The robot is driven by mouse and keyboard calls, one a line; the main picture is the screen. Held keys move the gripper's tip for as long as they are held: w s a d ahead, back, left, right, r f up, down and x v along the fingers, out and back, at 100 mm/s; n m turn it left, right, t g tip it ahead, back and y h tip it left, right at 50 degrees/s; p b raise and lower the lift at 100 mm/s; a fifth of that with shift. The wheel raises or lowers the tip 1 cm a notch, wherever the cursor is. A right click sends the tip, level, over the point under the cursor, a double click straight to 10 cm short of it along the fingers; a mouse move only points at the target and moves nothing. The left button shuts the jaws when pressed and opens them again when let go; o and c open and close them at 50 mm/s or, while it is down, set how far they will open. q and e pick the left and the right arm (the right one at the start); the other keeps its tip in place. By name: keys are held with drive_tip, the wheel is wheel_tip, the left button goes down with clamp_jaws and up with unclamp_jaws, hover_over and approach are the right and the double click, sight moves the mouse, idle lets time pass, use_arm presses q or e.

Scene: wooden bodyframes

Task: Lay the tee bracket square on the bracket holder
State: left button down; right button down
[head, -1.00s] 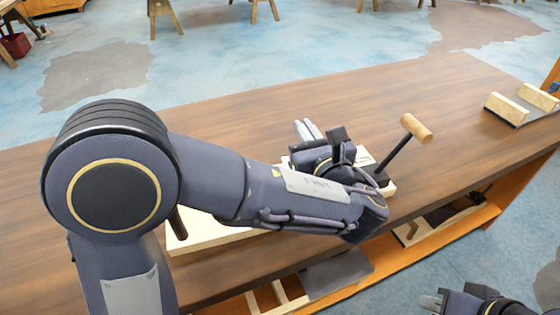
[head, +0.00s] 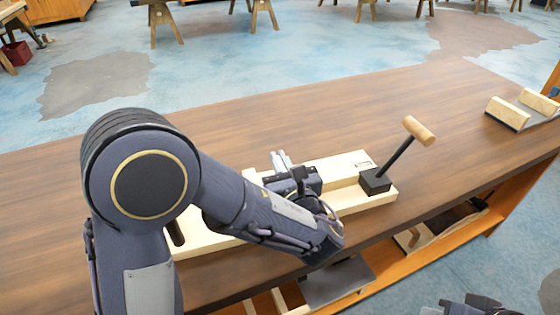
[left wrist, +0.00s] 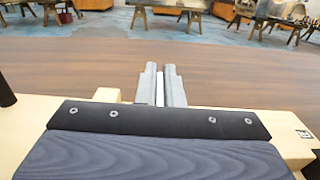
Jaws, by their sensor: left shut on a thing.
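My left gripper (head: 281,160) is over the pale wooden fixture on the bench, fingers pointing away from me. In the left wrist view its two grey fingers (left wrist: 161,86) are close together with a thin, light strip (left wrist: 160,90) between them. I take this strip for the tee bracket; its shape is mostly hidden. A holder with two pale wooden blocks (head: 508,113) on a grey base stands at the bench's right end. I cannot tell for sure that it is the bracket holder. My right gripper (head: 462,308) is only partly in view at the bottom right; its fingers are unclear.
The pale wooden fixture (head: 350,201) lies along the bench's front edge. At its right end a black lever with a wooden handle (head: 418,130) rises from a black block (head: 375,181). The brown bench top (head: 400,95) is clear behind. A shelf with parts is below.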

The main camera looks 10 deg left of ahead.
use_arm(q)
drive_tip(key=shift+f, duration=0.15)
drive_tip(key=c, duration=2)
unclamp_jaws()
drive_tip(key=shift+f, duration=0.1)
drive_tip(key=o, duration=0.4)
drive_tip(key=shift+o, duration=0.2)
drive_tip(key=shift+r, duration=0.35)
drive_tip(key=v, duration=1.2)
